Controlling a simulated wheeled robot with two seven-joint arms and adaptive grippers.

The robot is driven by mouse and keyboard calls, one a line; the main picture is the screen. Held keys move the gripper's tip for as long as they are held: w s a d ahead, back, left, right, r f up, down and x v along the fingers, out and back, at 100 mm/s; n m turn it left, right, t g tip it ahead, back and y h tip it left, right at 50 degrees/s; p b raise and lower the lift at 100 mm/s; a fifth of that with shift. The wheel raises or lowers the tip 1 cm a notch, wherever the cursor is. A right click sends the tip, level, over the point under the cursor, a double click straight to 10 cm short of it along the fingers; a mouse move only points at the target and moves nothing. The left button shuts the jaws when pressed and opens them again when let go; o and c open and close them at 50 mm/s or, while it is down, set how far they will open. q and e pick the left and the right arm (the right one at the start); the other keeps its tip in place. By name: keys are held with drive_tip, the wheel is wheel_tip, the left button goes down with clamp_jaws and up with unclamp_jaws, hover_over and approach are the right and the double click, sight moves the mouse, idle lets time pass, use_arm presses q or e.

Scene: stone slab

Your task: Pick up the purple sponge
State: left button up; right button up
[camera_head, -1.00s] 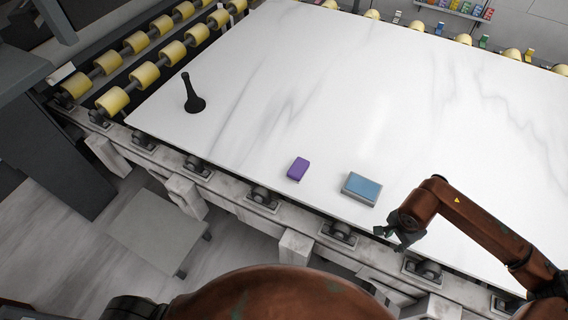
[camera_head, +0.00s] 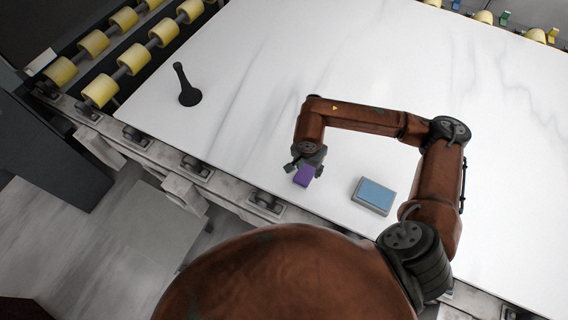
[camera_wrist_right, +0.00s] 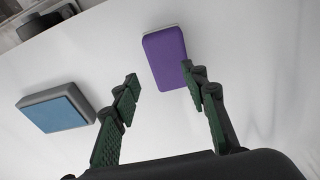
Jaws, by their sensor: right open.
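The purple sponge (camera_head: 304,176) lies on the white stone slab near its front edge. In the right wrist view the purple sponge (camera_wrist_right: 166,60) lies just beyond the fingertips, mostly ahead of the gap between them and close to the right-hand finger. My right gripper (camera_head: 306,160) is over the sponge in the head view and partly covers it. The right wrist view shows my right gripper (camera_wrist_right: 163,82) open, with nothing between its fingers. My left gripper is not in view.
A blue and grey block (camera_head: 374,196) lies right of the sponge; it also shows in the right wrist view (camera_wrist_right: 57,107). A black, narrow-necked object (camera_head: 187,88) stands at the slab's left. Yellow rollers (camera_head: 132,56) line the far left. The slab's middle (camera_head: 270,70) is clear.

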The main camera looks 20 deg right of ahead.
sight(306, 171)
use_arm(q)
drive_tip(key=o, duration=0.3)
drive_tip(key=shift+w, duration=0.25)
use_arm(e)
drive_tip(key=o, duration=0.3)
drive_tip(key=shift+w+f, duration=0.4)
drive_tip(key=shift+f, duration=0.4)
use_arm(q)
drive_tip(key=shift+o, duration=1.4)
use_arm(e)
drive_tip(key=shift+o, duration=1.4)
drive_tip(key=shift+f, duration=0.65)
drive_tip(key=f, duration=0.1)
drive_tip(key=w+f, duration=0.1)
drive_tip(key=f, duration=0.2)
drive_tip(key=shift+w+d+f, duration=0.2)
drive_tip(key=shift+d+f, duration=0.1)
drive_tip(key=shift+f, duration=0.05)
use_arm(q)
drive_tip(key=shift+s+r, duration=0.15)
use_arm(e)
drive_tip(key=shift+c, duration=0.7)
drive_tip(key=c, duration=0.9)
